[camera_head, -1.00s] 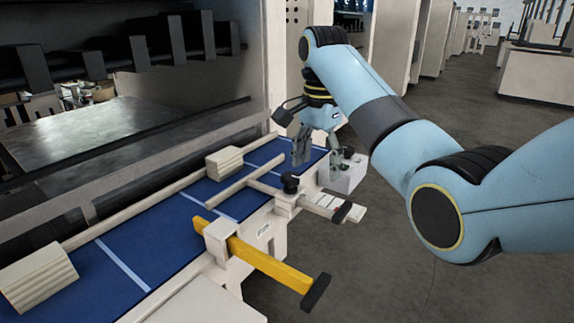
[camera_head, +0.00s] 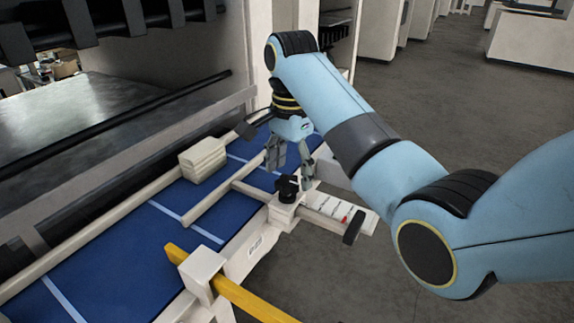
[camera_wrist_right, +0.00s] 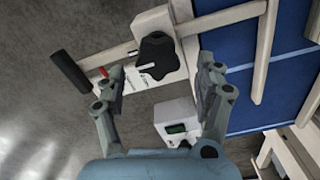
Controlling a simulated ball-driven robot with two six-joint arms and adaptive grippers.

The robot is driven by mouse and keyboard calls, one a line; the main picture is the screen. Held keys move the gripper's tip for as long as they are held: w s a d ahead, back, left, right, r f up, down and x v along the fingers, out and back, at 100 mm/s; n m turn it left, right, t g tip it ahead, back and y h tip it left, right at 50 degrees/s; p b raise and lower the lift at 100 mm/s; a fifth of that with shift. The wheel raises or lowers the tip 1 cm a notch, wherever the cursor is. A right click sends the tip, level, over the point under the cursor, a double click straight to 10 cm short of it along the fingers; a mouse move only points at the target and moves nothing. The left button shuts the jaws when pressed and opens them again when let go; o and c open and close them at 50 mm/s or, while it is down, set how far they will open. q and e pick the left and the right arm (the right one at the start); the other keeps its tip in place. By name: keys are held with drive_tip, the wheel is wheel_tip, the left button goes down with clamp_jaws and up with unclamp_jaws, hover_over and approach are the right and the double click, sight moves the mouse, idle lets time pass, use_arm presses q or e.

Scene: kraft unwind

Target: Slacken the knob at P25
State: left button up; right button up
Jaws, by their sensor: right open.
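A black lobed knob (camera_head: 287,188) sits on a cream block at the near edge of the blue bed. In the right wrist view the knob (camera_wrist_right: 158,52) is upper centre, with a pale pointer mark on one lobe. My right gripper (camera_head: 290,172) is open and empty, pointing down close to the knob. In the right wrist view its two fingers (camera_wrist_right: 163,75) stand apart, one on each side of the knob's position, and I see no contact. A small label on the front face is too small to read. My left gripper is out of view.
A white scale bar (camera_head: 325,206) with a red mark and black handle (camera_head: 353,227) runs beside the knob. A yellow bar (camera_head: 245,299) sticks out nearer me. A cream block (camera_head: 203,159) lies on the blue bed (camera_head: 120,268). A grey box with a display (camera_wrist_right: 178,122) stands close by.

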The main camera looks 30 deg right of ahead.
drive_tip(key=shift+s+a+f, duration=0.2)
drive_tip(key=shift+f, duration=0.2)
drive_tip(key=shift+a+f, duration=0.1)
drive_tip(key=shift+f, duration=0.2)
drive_tip(key=shift+w, duration=0.1)
drive_tip(key=c, duration=1.2)
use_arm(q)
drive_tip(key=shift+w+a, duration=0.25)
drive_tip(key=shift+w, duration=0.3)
use_arm(e)
drive_tip(key=shift+o, duration=0.2)
